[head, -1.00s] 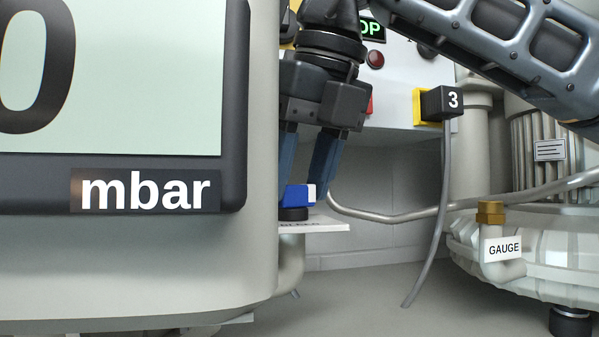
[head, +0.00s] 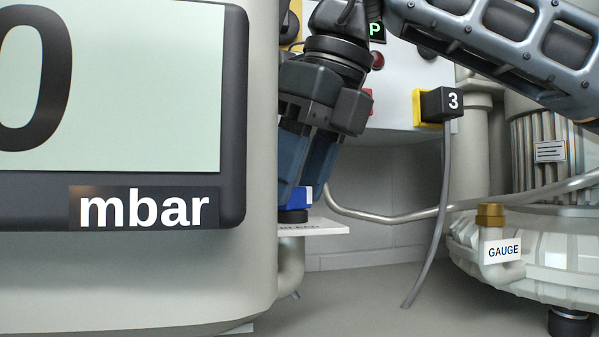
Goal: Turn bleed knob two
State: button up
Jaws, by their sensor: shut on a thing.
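A blue bleed knob (head: 296,199) with a white mark on its side sits on a dark base above a white label plate (head: 314,227). The plate's lettering is seen edge-on and I cannot read a number on it. My gripper (head: 300,190) points down and is shut on the knob, its blue-grey fingers on either side of it. The left edge of the knob and part of the left finger are hidden behind the large gauge housing.
A large grey gauge (head: 120,110) reading in mbar fills the left foreground. A white control panel (head: 400,75) stands behind my arm. A black plug marked 3 (head: 442,104) hangs a grey cable. A blower with a GAUGE elbow (head: 502,262) is at right.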

jog(key=n, duration=0.1)
jog(key=n+g+p, duration=0.1)
jog(key=n, duration=0.1)
jog(key=shift+w+r+n+y, duration=0.2)
jog(key=shift+n+y, duration=0.1)
jog(key=shift+y, duration=0.1)
jog(key=n+g+p, duration=0.2)
jog(key=n+p, duration=0.1)
jog(key=n, duration=0.1)
jog(key=shift+w+a+n, duration=0.1)
jog(key=shift+a+n, duration=0.05)
jog(key=shift+n, duration=0.15)
jog(key=n+p, duration=0.1)
jog(key=n, duration=0.1)
jog(key=n+g+p, duration=0.1)
jog(key=n, duration=0.1)
jog(key=shift+w+a+g, duration=0.1)
jog(key=shift+a+g, duration=0.05)
jog(key=shift+g, duration=0.15)
jog(key=shift+f+n+g+h, duration=0.1)
jog(key=shift+n+g+h, duration=0.45)
jog(key=shift+n, duration=1.15)
jog(key=o, duration=1.1)
jog(key=shift+a, duration=0.1)
jog(key=shift+c, duration=0.2)
